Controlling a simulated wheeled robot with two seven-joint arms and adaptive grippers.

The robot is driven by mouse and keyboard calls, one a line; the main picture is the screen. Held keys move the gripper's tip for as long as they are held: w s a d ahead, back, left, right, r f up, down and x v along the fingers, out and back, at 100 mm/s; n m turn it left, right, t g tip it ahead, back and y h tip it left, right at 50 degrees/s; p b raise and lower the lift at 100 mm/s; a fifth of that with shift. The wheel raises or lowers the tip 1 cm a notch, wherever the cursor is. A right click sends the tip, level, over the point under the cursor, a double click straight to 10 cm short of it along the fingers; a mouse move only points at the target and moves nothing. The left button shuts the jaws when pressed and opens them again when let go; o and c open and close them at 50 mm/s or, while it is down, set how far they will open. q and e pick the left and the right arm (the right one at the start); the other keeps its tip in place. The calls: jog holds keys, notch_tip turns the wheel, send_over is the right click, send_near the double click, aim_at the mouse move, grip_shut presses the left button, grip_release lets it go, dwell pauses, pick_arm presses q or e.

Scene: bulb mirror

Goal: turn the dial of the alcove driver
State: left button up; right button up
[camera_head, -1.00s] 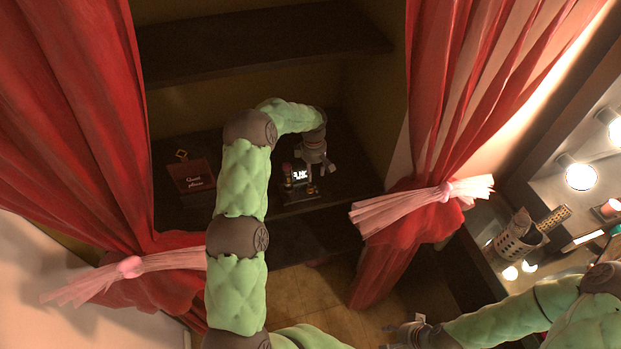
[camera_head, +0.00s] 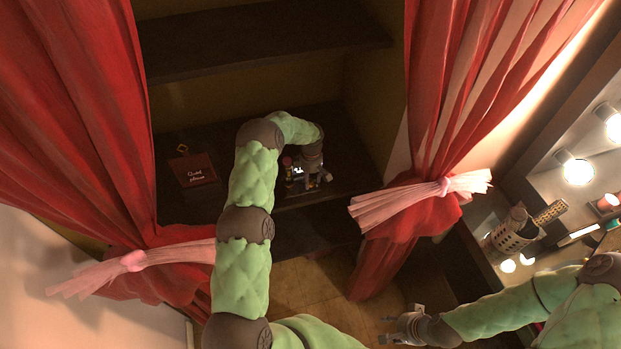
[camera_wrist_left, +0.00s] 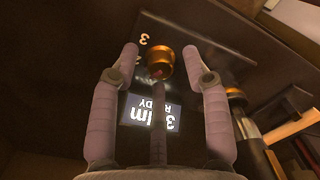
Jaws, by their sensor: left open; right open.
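The alcove driver (camera_head: 297,170) is a small dark device with a lit display, on the shelf in the alcove between the curtains. In the left wrist view its screen (camera_wrist_left: 150,112) appears upside down and reads "3 lm" and "READY". An orange, copper-like dial (camera_wrist_left: 160,63) stands above the screen, with numerals beside it. My left gripper (camera_wrist_left: 160,52) is open, with one finger on each side of the dial; contact cannot be told. In the head view my left gripper (camera_head: 309,184) partly hides the driver. My right gripper (camera_head: 388,333) is open and empty, low and away from the shelf.
A dark red sign (camera_head: 192,171) stands left on the shelf (camera_head: 225,205). Red curtains with pink ties, left (camera_head: 90,130) and right (camera_head: 455,110), flank the alcove. An upper shelf (camera_head: 260,40) spans above. A mesh cup (camera_head: 513,235) and lit bulbs (camera_head: 577,172) are at the right.

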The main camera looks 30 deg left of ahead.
pick_arm(q)
jog(key=shift+f, duration=0.1)
grip_shut()
